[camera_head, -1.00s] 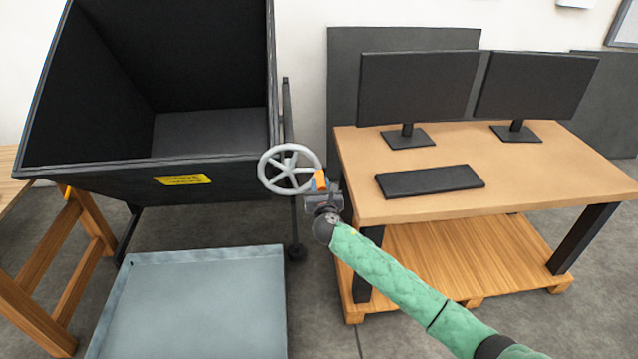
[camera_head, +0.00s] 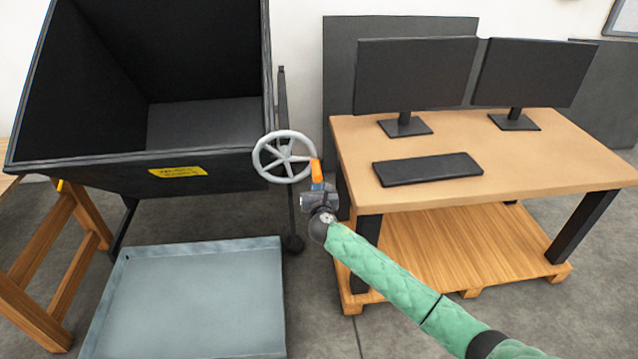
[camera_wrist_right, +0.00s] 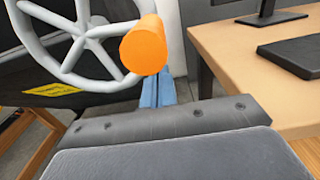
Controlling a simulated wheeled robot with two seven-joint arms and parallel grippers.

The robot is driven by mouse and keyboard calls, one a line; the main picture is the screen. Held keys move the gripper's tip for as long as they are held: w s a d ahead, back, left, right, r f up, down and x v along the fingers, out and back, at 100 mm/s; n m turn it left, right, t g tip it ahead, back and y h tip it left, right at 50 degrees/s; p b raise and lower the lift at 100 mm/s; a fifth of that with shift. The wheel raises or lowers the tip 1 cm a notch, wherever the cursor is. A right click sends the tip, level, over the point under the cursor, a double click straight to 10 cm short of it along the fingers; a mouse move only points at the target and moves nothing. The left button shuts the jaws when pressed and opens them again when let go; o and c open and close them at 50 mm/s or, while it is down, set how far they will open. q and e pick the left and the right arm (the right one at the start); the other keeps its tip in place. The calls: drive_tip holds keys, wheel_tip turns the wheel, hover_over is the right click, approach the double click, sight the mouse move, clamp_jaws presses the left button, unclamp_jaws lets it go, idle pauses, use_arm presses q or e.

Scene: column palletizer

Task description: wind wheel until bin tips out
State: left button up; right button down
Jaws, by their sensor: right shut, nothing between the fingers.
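The grey spoked wheel (camera_head: 285,157) is at the right side of the black bin (camera_head: 75,165), with an orange handle (camera_head: 316,172) at its lower right. The bin's open mouth faces me, and its inside looks empty. My right gripper (camera_head: 318,188) is just below the handle. In the right wrist view its blue fingers (camera_wrist_right: 157,91) are shut on nothing, behind and below the orange handle (camera_wrist_right: 143,46). Any contact with the handle cannot be told. The wheel also fills the upper left there (camera_wrist_right: 85,38). My left gripper is out of view.
A shallow grey tray (camera_head: 190,300) lies on the floor below the bin. A wooden trestle (camera_head: 60,250) stands at left. Close to the right of the wheel is a wooden desk (camera_head: 520,175) with two monitors and a keyboard (camera_head: 428,168).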

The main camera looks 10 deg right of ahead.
drive_tip(key=f+b, duration=0.1)
drive_tip(key=a+f+b, duration=0.1)
drive_tip(key=f, duration=0.1)
drive_tip(key=f+b, duration=0.1)
drive_tip(key=f, duration=0.1)
drive_tip(key=shift+a+f, duration=0.15)
drive_tip(key=shift+a, duration=0.15)
idle(0.4)
drive_tip(key=c, duration=1)
unclamp_jaws()
